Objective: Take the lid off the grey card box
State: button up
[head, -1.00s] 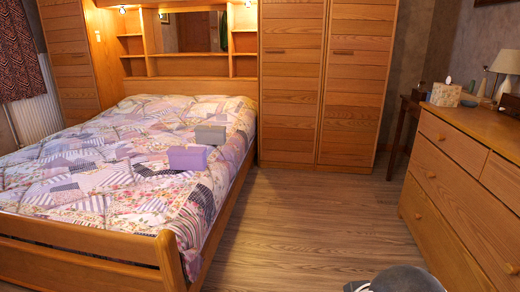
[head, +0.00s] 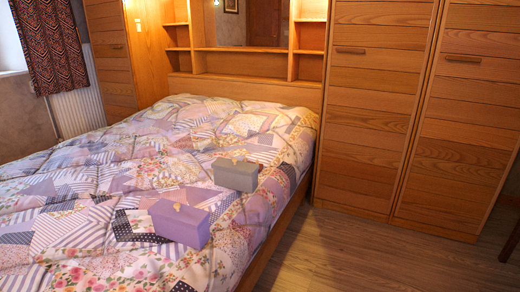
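The grey card box (head: 235,176) sits on the bed's patchwork quilt, near the bed's right side. Its lid (head: 238,162) is on top, with a small tan piece, perhaps a bow or knob, at the middle. A purple box (head: 180,224) with a similar tan piece on top sits nearer to me and to the left, apart from the grey one. My gripper does not show in the current head view.
The bed (head: 120,190) fills the left and middle. Tall wooden wardrobes (head: 385,110) stand behind it at the right, with open shelves above the headboard. The wooden floor (head: 380,255) to the right of the bed is clear.

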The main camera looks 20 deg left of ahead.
aim_at(234, 166)
jog(key=i+u, duration=0.15)
jog(key=i, duration=0.5)
jog(key=i+l+u, duration=0.2)
jog(key=i, duration=0.45)
jog(key=i+j+u, duration=0.1)
jog(key=u, duration=0.3)
jog(key=i+u, duration=0.55)
jog(key=u, duration=0.25)
jog(key=i+l+u, duration=0.15)
jog(key=u, duration=0.3)
jog(key=i+l+u, duration=0.1)
jog(key=i+u, duration=0.3)
jog(key=k, duration=0.1)
